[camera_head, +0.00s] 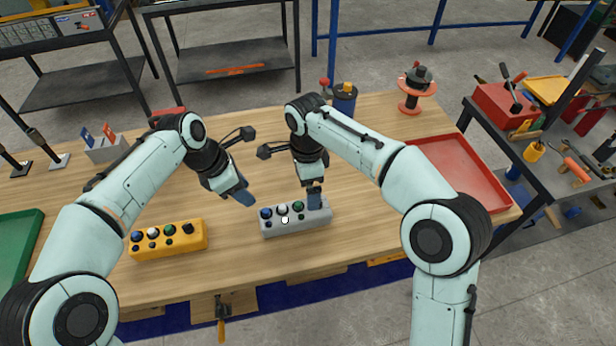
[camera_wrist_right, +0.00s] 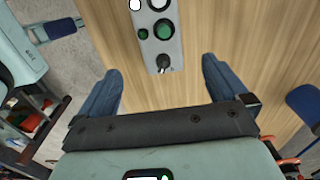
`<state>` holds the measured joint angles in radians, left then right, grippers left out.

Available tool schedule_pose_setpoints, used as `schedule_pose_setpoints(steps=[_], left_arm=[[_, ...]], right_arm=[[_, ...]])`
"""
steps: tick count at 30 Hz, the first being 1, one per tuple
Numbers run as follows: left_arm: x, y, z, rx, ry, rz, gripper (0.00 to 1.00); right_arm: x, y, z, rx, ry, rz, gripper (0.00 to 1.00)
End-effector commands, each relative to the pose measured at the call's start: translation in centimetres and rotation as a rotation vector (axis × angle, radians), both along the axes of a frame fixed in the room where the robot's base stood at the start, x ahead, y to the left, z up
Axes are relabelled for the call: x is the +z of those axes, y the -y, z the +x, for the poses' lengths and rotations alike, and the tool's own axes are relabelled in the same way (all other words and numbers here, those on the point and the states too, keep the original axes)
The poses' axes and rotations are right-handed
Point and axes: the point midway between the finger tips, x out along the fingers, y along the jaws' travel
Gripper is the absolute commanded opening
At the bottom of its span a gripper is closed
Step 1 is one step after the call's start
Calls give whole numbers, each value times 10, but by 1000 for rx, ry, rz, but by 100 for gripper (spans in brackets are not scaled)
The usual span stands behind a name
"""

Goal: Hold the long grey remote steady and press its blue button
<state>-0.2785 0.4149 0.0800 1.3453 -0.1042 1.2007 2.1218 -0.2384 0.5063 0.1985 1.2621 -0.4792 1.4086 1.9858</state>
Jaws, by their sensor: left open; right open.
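The long grey remote (camera_head: 279,230) lies on the wooden table. Its blue button (camera_head: 265,213) is at its left end, beside white and green buttons. In the right wrist view, the remote (camera_wrist_right: 172,50) shows only its end with the green button and a black switch; the blue button is out of that view. My right gripper (camera_head: 314,197) is over the remote's right end. Its fingers (camera_wrist_right: 160,88) are spread wide, with the remote's end ahead of the gap between them. My left gripper (camera_head: 240,196) is open and empty, above the table, left of the blue button.
A yellow button box (camera_head: 170,247) stands to the left on the table. A red tray (camera_head: 465,170) is at the right, a green tray (camera_head: 20,250) at the left edge. A blue canister (camera_head: 345,103) and an orange spool (camera_head: 411,95) stand behind.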

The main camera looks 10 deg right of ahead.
Motion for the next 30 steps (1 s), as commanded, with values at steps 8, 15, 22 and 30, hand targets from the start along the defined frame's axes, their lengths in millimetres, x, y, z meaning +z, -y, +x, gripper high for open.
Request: schedule_pose_setpoints(steps=[8, 15, 22, 30], left_arm=[[0, 0, 0, 0, 0, 0, 43], [0, 0, 0, 0, 0, 0, 43], [0, 0, 0, 0, 0, 0, 43], [0, 0, 0, 0, 0, 0, 43]], right_arm=[[-56, 1, -1, 2, -5, -1, 100], [-96, 1, 0, 2, -2, -1, 100], [-113, 0, 0, 2, 0, 0, 100], [-114, 0, 0, 2, 1, 0, 100]])
